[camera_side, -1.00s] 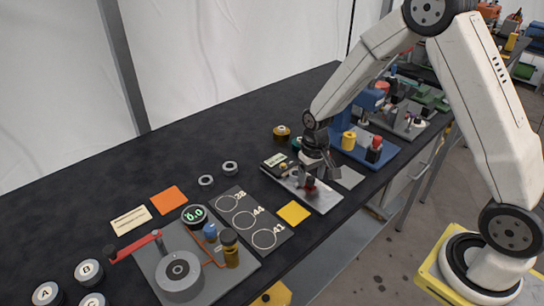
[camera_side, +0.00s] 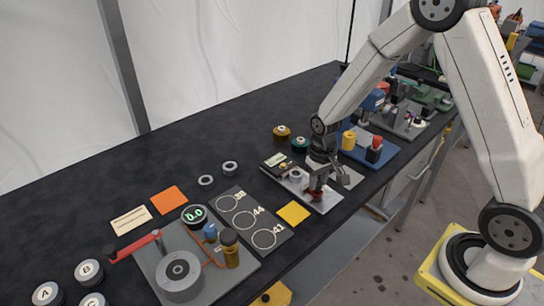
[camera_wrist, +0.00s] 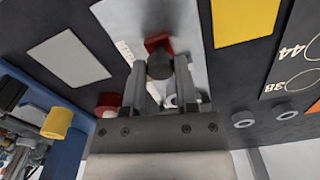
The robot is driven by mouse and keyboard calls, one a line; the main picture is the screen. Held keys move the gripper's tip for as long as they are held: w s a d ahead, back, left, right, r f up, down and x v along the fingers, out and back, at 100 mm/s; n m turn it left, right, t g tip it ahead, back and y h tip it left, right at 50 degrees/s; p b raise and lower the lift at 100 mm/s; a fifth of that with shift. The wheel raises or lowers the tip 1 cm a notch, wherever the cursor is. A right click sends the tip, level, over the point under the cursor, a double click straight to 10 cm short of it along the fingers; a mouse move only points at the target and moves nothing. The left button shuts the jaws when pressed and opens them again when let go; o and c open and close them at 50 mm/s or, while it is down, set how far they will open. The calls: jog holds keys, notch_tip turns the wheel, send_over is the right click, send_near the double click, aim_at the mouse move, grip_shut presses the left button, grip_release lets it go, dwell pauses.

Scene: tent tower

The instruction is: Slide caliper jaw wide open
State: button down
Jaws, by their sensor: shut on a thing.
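The caliper fixture is a light grey plate (camera_side: 326,205) at the front edge of the bench, with a black readout box (camera_side: 276,161) at its left end. A small grey ring (camera_side: 295,175) sits on the plate beside my gripper. The red sliding jaw (camera_side: 315,193) shows just below my gripper (camera_side: 317,184). In the wrist view my gripper (camera_wrist: 163,85) is shut on a dark grey knob (camera_wrist: 160,64), with a red part (camera_wrist: 158,42) just beyond it. My fingers hide part of the plate and the slide.
A blue plate (camera_side: 383,157) with yellow and red-topped parts stands to the right. A dark card with numbered circles (camera_side: 248,222) and a yellow square (camera_side: 293,212) lie to the left. Green and brass spools (camera_side: 300,144) stand behind. Open black bench top lies farther back.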

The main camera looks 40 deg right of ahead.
aim_at(319, 184)
jog(key=shift+s, duration=0.25)
jog(key=shift+c, duration=1.8)
grip_release()
jog(key=shift+r, duration=0.2)
jog(key=shift+r, duration=3.75)
jog(key=s+a+r+n+t, duration=0.1)
jog(key=s+a, duration=0.3)
jog(key=s, duration=0.6)
jog(key=shift+s+r+n+t, duration=0.15)
jog(key=shift+s+n+t, duration=0.1)
jog(key=shift+n+t, duration=0.55)
